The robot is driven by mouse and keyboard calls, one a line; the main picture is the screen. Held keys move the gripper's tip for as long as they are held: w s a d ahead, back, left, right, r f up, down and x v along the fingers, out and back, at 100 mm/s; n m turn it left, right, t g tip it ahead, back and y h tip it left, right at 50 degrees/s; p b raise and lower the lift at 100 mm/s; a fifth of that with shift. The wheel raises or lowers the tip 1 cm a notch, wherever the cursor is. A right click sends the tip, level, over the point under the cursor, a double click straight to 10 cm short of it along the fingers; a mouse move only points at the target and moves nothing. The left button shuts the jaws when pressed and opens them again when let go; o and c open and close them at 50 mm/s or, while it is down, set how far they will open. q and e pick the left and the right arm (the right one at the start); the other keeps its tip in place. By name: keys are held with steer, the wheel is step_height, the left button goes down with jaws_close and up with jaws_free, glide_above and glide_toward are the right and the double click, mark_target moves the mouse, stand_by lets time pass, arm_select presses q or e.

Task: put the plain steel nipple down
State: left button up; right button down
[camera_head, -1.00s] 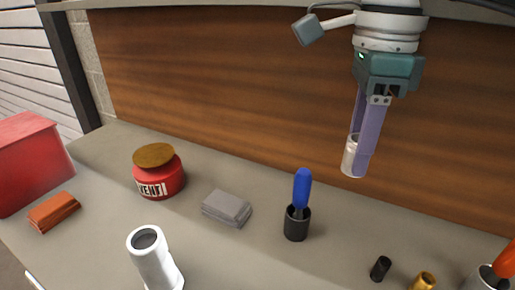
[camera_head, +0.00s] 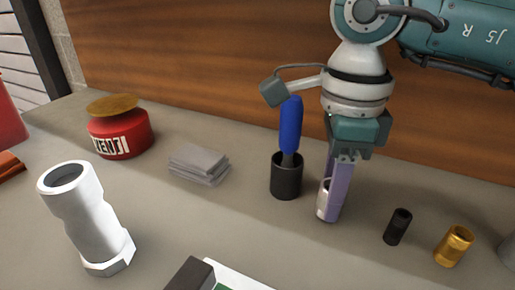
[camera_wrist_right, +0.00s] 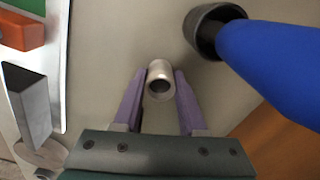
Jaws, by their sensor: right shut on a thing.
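The plain steel nipple (camera_head: 323,199) is a short silvery tube, held upright between the purple fingers of my right gripper (camera_head: 333,203). In the right wrist view the nipple (camera_wrist_right: 160,79) sits between the two fingertips (camera_wrist_right: 158,88), its open end facing the camera. In the head view it is low, at or just above the grey bench top; I cannot tell if it touches. The fingers hide part of it. My left gripper is out of view.
A black cup (camera_head: 286,177) with a blue-handled tool (camera_head: 291,125) stands close left of the nipple. A black nipple (camera_head: 397,227) and a brass one (camera_head: 454,246) stand to the right. A large white fitting (camera_head: 84,222), grey pads (camera_head: 199,164) and a red tin (camera_head: 121,137) are left.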

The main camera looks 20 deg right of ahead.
steer(key=shift+d+f, duration=0.1)
steer(key=shift+f, duration=0.3)
steer(key=shift+c, duration=2.3)
jaws_free()
step_height(320, 180, up, 12)
steer(key=p, duration=0.1)
